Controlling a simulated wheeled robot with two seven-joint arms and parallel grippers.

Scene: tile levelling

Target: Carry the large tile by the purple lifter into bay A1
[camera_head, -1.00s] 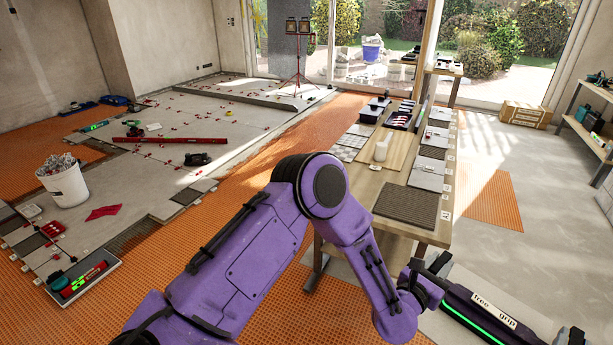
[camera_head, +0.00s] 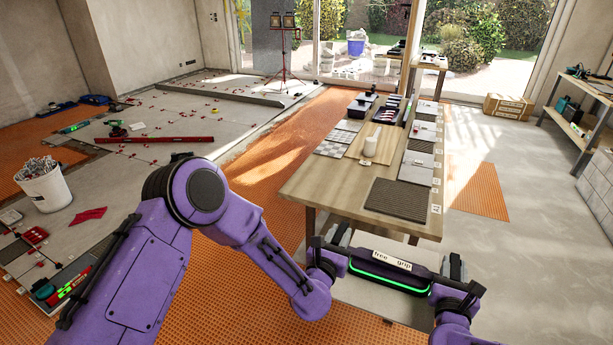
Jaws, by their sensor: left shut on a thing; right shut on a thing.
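The lifter (camera_head: 390,275) is a dark bar with a green light strip and a label reading "free grip". It lies across the lower right of the head view. My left gripper (camera_head: 322,268) is shut on its left end. My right gripper (camera_head: 456,292) is shut on its right end, with only part of that arm in view. A large pale grey tile (camera_head: 385,302) shows under the bar, low in front of the workbench; the bar hides part of it. I cannot make out which spot is bay A1; the tiled floor (camera_head: 150,160) is at the left.
The wooden workbench (camera_head: 320,185) with tile samples stands just beyond the lifter. A white bucket (camera_head: 45,190) and tools lie on the left floor. Orange matting (camera_head: 270,270) runs between floor and bench. A shelf (camera_head: 575,125) stands at the right.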

